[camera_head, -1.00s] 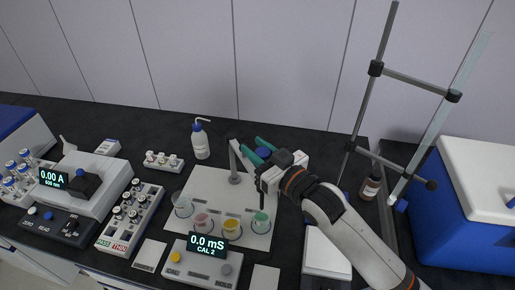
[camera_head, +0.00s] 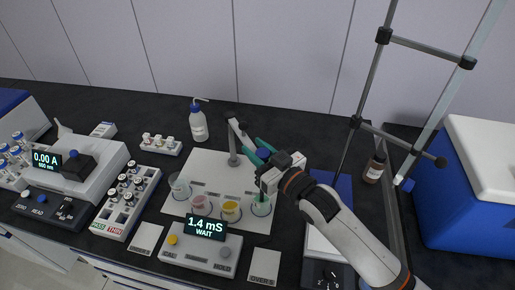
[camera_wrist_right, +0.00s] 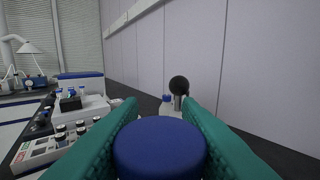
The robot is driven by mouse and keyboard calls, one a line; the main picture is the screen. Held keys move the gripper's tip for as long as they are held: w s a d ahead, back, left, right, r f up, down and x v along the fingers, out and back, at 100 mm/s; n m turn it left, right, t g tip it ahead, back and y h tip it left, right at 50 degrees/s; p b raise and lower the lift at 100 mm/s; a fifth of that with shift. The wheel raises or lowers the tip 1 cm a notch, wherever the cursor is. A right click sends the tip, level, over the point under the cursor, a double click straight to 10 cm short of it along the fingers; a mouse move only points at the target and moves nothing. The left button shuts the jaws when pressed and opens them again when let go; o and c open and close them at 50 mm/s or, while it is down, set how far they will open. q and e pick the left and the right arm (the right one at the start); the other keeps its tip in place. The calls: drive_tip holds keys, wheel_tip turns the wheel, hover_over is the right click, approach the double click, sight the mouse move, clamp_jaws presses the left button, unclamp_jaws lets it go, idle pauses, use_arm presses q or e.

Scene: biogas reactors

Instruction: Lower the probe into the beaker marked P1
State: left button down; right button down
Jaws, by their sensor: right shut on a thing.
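My right gripper (camera_head: 264,147), with teal fingers, is shut on the blue-capped probe (camera_head: 264,154). The blue cap (camera_wrist_right: 160,150) sits between the fingers in the right wrist view. The probe hangs roughly upright, its dark shaft reaching down to the green beaker (camera_head: 261,207) at the right end of the row; the tip appears inside that beaker. The other beakers hold clear (camera_head: 180,188), pink (camera_head: 200,206) and yellow (camera_head: 231,212) contents. I cannot read which one is marked P1. The meter display (camera_head: 206,227) reads 1.4 mS, WAIT. My left gripper is not in view.
A metal holder post (camera_head: 233,150) stands behind the beakers on the white mat (camera_head: 205,163). A wash bottle (camera_head: 199,125) and a small vial rack (camera_head: 161,144) are behind. A vial rack (camera_head: 127,203) is left. A clamp stand (camera_head: 368,95) and blue box (camera_head: 470,210) are right.

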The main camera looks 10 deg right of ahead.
drive_tip(key=c, duration=1.2)
unclamp_jaws()
drive_tip(key=shift+f, duration=0.4)
drive_tip(key=shift+c, duration=0.2)
drive_tip(key=shift+o, duration=1)
drive_tip(key=shift+r, duration=0.15)
drive_tip(key=b+v, duration=0.3)
drive_tip(key=v, duration=0.9)
drive_tip(key=shift+r, duration=0.1)
